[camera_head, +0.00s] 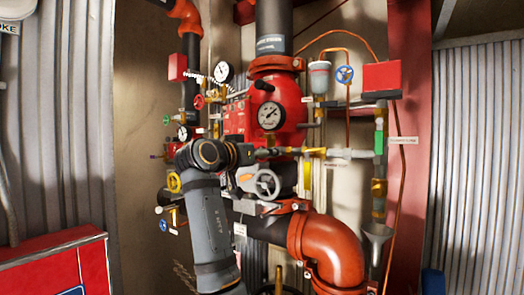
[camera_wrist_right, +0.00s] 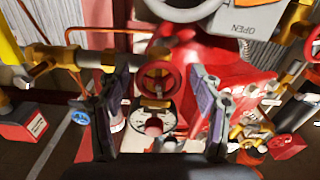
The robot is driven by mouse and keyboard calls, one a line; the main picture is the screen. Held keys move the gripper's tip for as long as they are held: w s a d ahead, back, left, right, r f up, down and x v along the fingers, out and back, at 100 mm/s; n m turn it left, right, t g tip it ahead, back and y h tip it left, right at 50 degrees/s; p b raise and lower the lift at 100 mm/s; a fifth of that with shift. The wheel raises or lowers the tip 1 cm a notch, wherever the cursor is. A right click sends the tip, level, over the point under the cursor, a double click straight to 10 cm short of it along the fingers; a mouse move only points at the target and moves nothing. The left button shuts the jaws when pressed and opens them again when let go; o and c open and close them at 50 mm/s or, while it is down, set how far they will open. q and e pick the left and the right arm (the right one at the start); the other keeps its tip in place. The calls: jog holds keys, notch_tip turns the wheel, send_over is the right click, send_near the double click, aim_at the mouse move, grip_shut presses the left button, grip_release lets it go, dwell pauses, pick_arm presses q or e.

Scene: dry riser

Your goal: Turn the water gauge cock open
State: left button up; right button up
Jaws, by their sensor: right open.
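A small red handwheel (camera_wrist_right: 160,77) on a brass fitting shows in the right wrist view, next to a round white-dial gauge (camera_wrist_right: 152,122). It looks like the water gauge cock, but no readable label confirms this. My right gripper (camera_wrist_right: 157,88) is open, with one finger on each side of the wheel and visible gaps to both. I cannot tell how deep the wheel sits between them. In the head view a white-dial gauge (camera_head: 270,116) sits on the red valve body (camera_head: 293,132). My left gripper is not in view.
A grey handwheel (camera_head: 267,185) stands below the gauge; its housing reads OPEN in the wrist view (camera_wrist_right: 245,20). Brass pipework (camera_head: 310,152) runs right. A large red elbow pipe (camera_head: 335,252) is below right.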

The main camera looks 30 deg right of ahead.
jog(key=shift+s, duration=0.1)
jog(key=shift+c, duration=1)
jog(key=c, duration=1)
jog(key=shift+o, duration=0.2)
jog(key=shift+n, duration=0.8)
jog(key=o, duration=1.2)
jog(key=shift+c, duration=0.2)
